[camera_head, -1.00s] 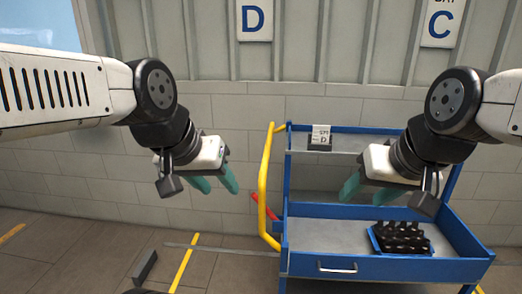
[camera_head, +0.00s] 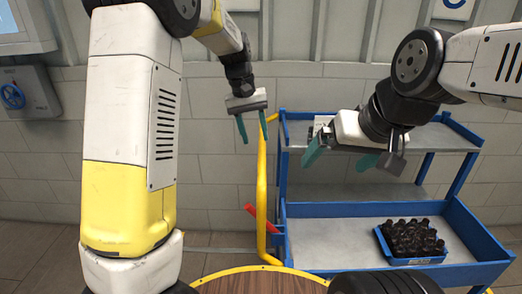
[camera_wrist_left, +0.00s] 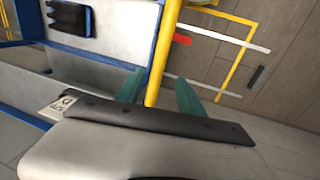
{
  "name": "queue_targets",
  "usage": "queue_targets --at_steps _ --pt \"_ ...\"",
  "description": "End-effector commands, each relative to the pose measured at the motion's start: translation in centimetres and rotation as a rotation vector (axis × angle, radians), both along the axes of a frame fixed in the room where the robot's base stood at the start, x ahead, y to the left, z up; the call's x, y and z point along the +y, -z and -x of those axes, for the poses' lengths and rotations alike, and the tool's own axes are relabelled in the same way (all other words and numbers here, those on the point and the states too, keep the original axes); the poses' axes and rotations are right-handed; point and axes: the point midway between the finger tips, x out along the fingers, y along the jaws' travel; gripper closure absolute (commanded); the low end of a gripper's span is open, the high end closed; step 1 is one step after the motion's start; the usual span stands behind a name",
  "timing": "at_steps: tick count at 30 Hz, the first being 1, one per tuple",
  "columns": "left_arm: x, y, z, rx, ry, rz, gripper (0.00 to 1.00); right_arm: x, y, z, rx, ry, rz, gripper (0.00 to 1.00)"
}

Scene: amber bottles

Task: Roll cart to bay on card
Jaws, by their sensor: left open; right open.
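The blue cart (camera_head: 365,210) stands against the wall with grey shelves and a yellow upright handle (camera_head: 262,190) at its left side. My left gripper (camera_head: 254,136) is open at the upper part of this handle. In the left wrist view the yellow handle (camera_wrist_left: 155,75) passes between the open green fingers (camera_wrist_left: 160,93); I cannot tell whether they touch it. A card (camera_wrist_left: 60,105) marked D is on the cart's top shelf; in the head view my right gripper mostly hides it. My right gripper (camera_head: 340,157) is open and empty in front of the top shelf.
A crate of dark bottles (camera_head: 410,240) sits on the lower shelf. A red lever (camera_head: 250,210) sticks out beside the handle. Yellow floor lines (camera_wrist_left: 237,70) show in the wrist view. A sign with a partly cut-off letter (camera_head: 455,4) hangs at upper right. A grey wall box (camera_head: 22,100) is at left.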

Motion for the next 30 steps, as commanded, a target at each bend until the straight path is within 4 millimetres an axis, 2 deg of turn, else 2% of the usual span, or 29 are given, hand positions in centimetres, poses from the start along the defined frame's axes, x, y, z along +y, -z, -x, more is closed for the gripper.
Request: queue_targets --at_steps 5,12,16,21,28,30 --pt "-0.6 1.8 -0.3 0.01 0.001 -0.006 0.54 0.0 0.0 0.0 0.0 0.0 0.0 0.03" --pt "-1.3 5.6 -0.2 0.01 0.001 -0.006 0.54 0.0 0.0 0.0 0.0 0.0 0.0 0.03" --pt "-1.6 7.1 -0.2 0.01 0.001 -0.006 0.54 0.0 0.0 0.0 0.0 0.0 0.0 0.03" --pt "-1.8 7.9 -0.3 0.007 0.001 -0.005 0.54 0.0 0.0 0.0 0.0 0.0 0.0 0.03" --pt "-1.8 8.0 -0.3 0.006 0.001 -0.004 0.54 0.0 0.0 0.0 0.0 0.0 0.0 0.03" --pt "-1.8 8.0 -0.3 0.006 0.001 -0.005 0.68 0.0 0.0 0.0 0.0 0.0 0.0 0.03"
